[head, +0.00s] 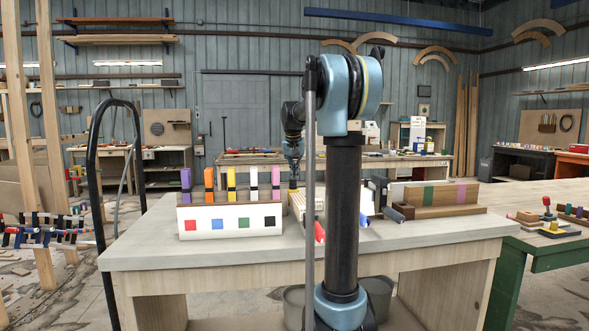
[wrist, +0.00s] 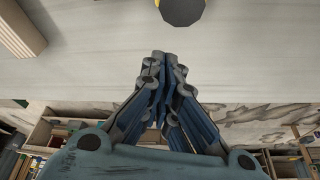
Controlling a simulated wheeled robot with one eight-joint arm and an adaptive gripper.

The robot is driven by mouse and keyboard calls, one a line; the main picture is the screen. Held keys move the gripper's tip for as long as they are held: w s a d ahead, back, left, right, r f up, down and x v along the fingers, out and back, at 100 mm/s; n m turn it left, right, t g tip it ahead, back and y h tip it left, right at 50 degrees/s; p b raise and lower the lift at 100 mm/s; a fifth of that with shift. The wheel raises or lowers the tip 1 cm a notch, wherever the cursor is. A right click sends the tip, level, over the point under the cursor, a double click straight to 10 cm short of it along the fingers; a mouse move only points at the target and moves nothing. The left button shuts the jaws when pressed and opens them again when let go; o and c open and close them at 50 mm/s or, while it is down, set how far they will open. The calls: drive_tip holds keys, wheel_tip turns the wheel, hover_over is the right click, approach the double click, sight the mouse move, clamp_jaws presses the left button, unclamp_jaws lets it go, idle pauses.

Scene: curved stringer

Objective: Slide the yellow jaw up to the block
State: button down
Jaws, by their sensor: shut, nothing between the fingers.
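My gripper (wrist: 162,56) is shut and empty in the wrist view, its fingertips together over a pale worktop (wrist: 95,75). In the head view my gripper (head: 294,184) is small, at the bench behind the white panel, partly hidden. A yellow piece with a dark faceted edge (wrist: 182,12) is cut off by the top of the wrist view, ahead of the fingertips and apart from them. I cannot tell whether it is the yellow jaw. A pale ribbed wooden block (wrist: 20,28) lies at the upper left of the wrist view, apart from my gripper.
In the head view, a white panel with colored squares (head: 230,221) stands before several upright colored pieces (head: 209,184). A wooden piece with green and pink bands (head: 440,198) lies right of my arm. A green-legged bench (head: 541,245) stands at right. The grey benchtop's front strip is clear.

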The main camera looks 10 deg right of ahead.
sight(293, 189)
drive_tip(key=shift+s+a+r, duration=0.1)
drive_tip(key=shift+s+a, duration=0.15)
drive_tip(key=shift+s, duration=0.55)
drive_tip(key=shift+s+a, duration=0.2)
drive_tip(key=shift+s, duration=0.55)
drive_tip(key=shift+s, duration=1.2)
drive_tip(key=shift+w, duration=0.15)
